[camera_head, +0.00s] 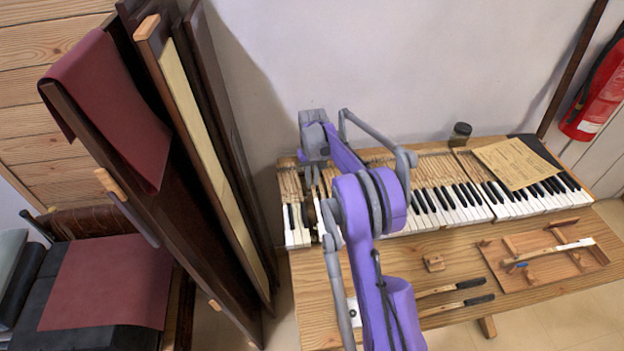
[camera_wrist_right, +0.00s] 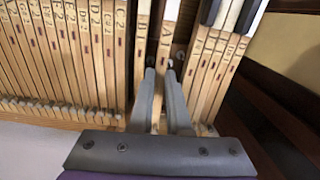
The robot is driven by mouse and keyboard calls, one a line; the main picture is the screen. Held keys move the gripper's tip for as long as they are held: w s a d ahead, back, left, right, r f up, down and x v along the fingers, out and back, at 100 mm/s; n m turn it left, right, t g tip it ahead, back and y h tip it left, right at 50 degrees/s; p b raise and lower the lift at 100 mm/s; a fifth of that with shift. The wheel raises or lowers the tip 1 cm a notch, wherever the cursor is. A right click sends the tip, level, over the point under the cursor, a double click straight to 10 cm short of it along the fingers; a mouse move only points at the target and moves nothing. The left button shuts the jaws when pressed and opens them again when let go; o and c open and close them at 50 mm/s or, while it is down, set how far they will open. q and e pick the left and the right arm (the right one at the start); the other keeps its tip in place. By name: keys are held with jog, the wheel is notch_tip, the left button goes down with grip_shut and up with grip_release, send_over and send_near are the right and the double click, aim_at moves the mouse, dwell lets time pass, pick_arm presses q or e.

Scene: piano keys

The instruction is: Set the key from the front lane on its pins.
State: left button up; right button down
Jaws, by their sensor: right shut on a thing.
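My right gripper (camera_head: 310,178) is low over the left part of the keyboard (camera_head: 470,205), among the wooden key bodies behind the white fronts. In the wrist view, its two fingers (camera_wrist_right: 160,72) are shut on a slim wooden key (camera_wrist_right: 166,38), which lies in line with its neighbours. My left gripper is not in view.
A shallow wooden tray (camera_head: 500,268) holding a white-topped key (camera_head: 550,251) lies at front right. Slim pieces with dark ends (camera_head: 455,305) and a small wooden block (camera_head: 434,263) lie nearby. A paper sheet (camera_head: 515,162) and a jar (camera_head: 460,133) are at the back.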

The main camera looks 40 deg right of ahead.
jog(key=shift+f, duration=0.2)
dwell(0.3)
jog(key=c, duration=1.2)
grip_release()
jog(key=shift+r, duration=0.15)
jog(key=shift+r+p, duration=0.35)
jog(key=shift+r, duration=0.65)
jog(key=o, duration=0.5)
